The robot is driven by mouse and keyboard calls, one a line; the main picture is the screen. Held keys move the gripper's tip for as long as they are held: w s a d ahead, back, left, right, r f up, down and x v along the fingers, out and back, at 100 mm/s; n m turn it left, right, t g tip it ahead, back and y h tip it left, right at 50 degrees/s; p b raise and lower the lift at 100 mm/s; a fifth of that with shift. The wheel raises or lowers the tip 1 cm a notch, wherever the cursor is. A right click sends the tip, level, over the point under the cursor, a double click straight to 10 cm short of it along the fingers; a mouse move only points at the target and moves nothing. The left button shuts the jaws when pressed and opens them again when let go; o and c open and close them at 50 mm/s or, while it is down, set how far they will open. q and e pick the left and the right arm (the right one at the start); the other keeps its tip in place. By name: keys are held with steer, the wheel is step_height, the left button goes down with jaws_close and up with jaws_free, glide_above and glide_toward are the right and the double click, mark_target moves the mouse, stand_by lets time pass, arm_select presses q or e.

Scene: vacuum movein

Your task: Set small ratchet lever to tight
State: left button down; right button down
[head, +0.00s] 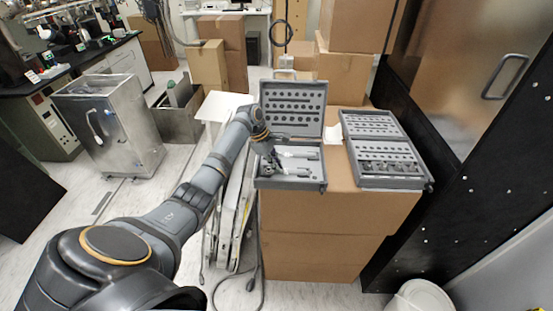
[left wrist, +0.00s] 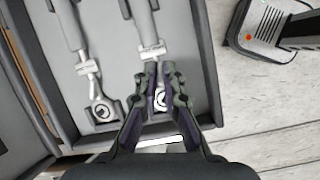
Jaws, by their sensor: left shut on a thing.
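The left toolbox (head: 290,184) lies open on the cardboard boxes, with ratchets in its lower tray. In the left wrist view one ratchet (left wrist: 149,42) runs down between my fingers, and another ratchet (left wrist: 90,72) lies to its left with its round head clear. My left gripper (head: 274,162) reaches down into the tray. In the left wrist view its two dark fingers (left wrist: 160,84) stand on both sides of the nearer ratchet's round head and are shut on it. The fingers partly hide that head, and I cannot make out its lever's setting. My right gripper is not in view.
A second open case (head: 388,150) with sockets stands to the right on the same box stack (head: 325,222). The grey lid stands up behind the tray. White panels and a cable are left of the stack. A dark-framed cabinet wall is at the right.

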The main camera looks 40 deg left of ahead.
arm_select(q)
steer(key=m+g+p, duration=0.1)
steer(key=m, duration=0.2)
steer(key=c, duration=1.5)
jaws_free()
steer(key=shift+o, duration=0.2)
steer(key=shift+r, duration=0.1)
steer(key=w+v, duration=0.1)
steer(key=v, duration=1)
steer(key=shift+s+a+r, duration=0.25)
steer(key=shift+s+r, duration=0.15)
